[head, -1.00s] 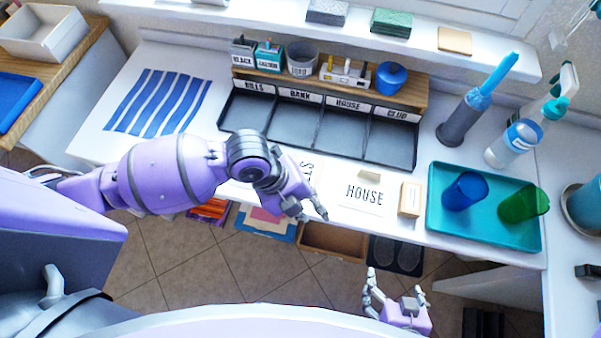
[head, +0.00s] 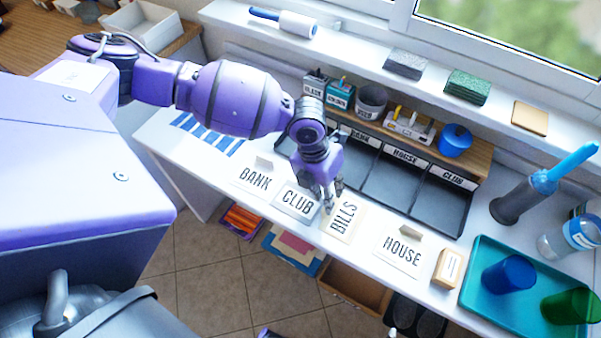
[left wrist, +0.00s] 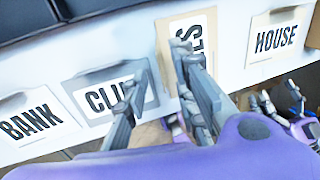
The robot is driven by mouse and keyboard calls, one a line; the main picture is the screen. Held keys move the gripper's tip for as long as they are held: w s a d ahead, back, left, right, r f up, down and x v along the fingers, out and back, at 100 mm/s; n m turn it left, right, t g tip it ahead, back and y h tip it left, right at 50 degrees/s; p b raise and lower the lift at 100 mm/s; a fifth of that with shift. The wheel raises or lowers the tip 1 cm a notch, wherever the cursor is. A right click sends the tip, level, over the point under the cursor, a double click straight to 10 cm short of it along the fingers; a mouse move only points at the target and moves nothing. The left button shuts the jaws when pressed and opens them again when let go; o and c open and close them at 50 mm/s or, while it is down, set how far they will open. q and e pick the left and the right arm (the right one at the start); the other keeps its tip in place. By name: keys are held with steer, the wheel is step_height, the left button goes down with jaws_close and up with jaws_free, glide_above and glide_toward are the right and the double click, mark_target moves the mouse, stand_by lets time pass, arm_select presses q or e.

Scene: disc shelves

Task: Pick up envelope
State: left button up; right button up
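Several labelled envelopes lie in a row along the front of the white desk: BANK (head: 257,178), CLUB (head: 297,200), BILLS (head: 344,218) and HOUSE (head: 402,252). My left gripper (head: 332,198) points down over the gap between CLUB and BILLS. In the left wrist view its fingers (left wrist: 157,72) are apart, one overlapping the CLUB envelope (left wrist: 95,97), the other partly hiding the tan BILLS envelope (left wrist: 168,45). Nothing is between them; contact cannot be told. My right gripper (left wrist: 282,103) shows low at the right of the left wrist view, fingers apart and empty.
A black sorter (head: 388,185) labelled BILLS, BANK, HOUSE and CLUB stands behind the envelopes; my arm hides its left part.

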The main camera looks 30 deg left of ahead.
arm_select(q)
steer(key=shift+x, duration=1.05)
steer(key=shift+w, duration=0.1)
jaws_close()
steer(key=shift+r, duration=0.1)
